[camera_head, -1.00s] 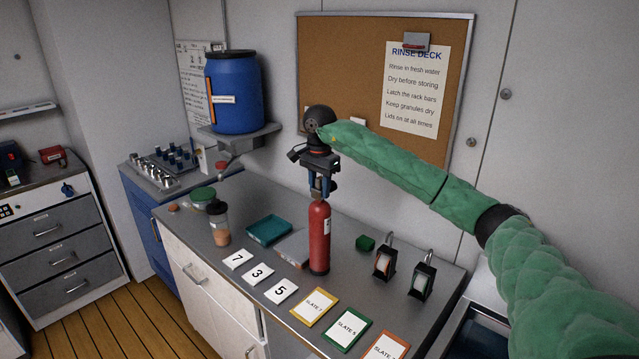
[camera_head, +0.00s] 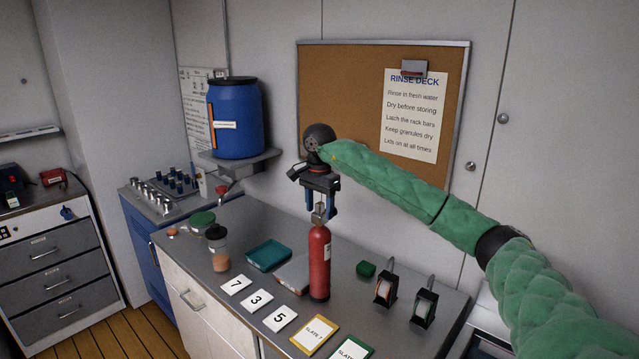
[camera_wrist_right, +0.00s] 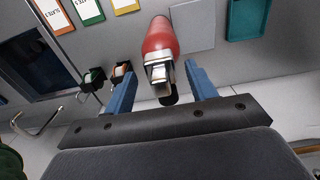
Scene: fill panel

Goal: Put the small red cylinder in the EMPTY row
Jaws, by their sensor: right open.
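The small red cylinder (camera_head: 320,265) stands upright on the grey counter, with a metal valve on top. My right gripper (camera_head: 321,208) is directly above it, pointing down and open, with its blue fingers on either side of the valve. In the right wrist view the cylinder (camera_wrist_right: 160,40) and its valve lie between the two spread fingers (camera_wrist_right: 158,78), with gaps on both sides. My left gripper is not in view. I see no row marked EMPTY in these frames.
Number cards (camera_head: 258,301) and framed slates (camera_head: 315,335) line the counter's front. A teal tray (camera_head: 268,255), grey plate (camera_head: 294,273) and jar (camera_head: 218,250) are left of the cylinder. A green block (camera_head: 366,269) and two black-framed items (camera_head: 386,287) are right. A blue barrel (camera_head: 235,120) stands behind.

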